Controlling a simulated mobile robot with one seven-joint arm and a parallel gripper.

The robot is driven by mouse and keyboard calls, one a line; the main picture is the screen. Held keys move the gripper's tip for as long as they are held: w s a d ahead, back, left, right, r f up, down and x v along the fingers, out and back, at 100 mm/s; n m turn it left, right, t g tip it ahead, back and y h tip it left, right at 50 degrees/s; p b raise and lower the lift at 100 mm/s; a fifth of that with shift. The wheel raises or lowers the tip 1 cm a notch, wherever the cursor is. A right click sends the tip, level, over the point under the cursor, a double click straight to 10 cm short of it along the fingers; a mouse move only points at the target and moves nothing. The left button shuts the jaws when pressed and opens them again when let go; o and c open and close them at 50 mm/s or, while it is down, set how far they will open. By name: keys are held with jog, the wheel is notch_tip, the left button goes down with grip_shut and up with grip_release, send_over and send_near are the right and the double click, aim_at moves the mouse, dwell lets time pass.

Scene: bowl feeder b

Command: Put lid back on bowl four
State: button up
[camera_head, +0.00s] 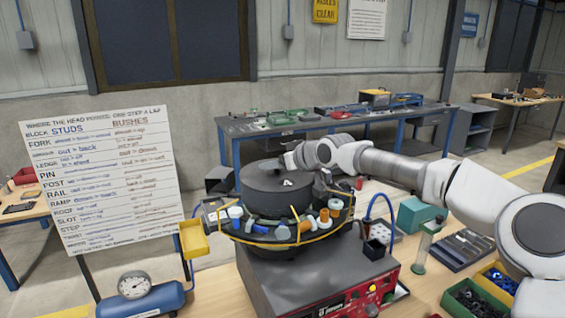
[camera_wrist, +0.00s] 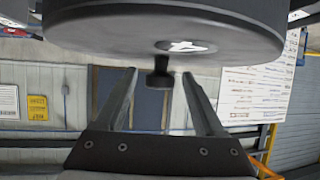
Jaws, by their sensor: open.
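A dark round lid (camera_wrist: 95,35) fills the upper part of the wrist view, which looks upside down. It has a white mark and a small dark knob (camera_wrist: 159,75). My gripper (camera_wrist: 160,72) is open, with one finger on each side of the knob and a gap on both sides. In the head view, the dark disc with a white mark (camera_head: 280,183) is on top of the bowl feeder (camera_head: 320,262), and my gripper (camera_head: 287,160) is at its far edge.
Small coloured parts and cups ring the feeder. A yellow tray (camera_head: 194,240) is at its left, and a teal box (camera_head: 415,215) and parts bins (camera_head: 472,300) are at its right. A written board (camera_head: 115,180) stands at the left.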

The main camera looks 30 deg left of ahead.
jog(key=b+v, duration=0.1)
jog(key=v, duration=1.1)
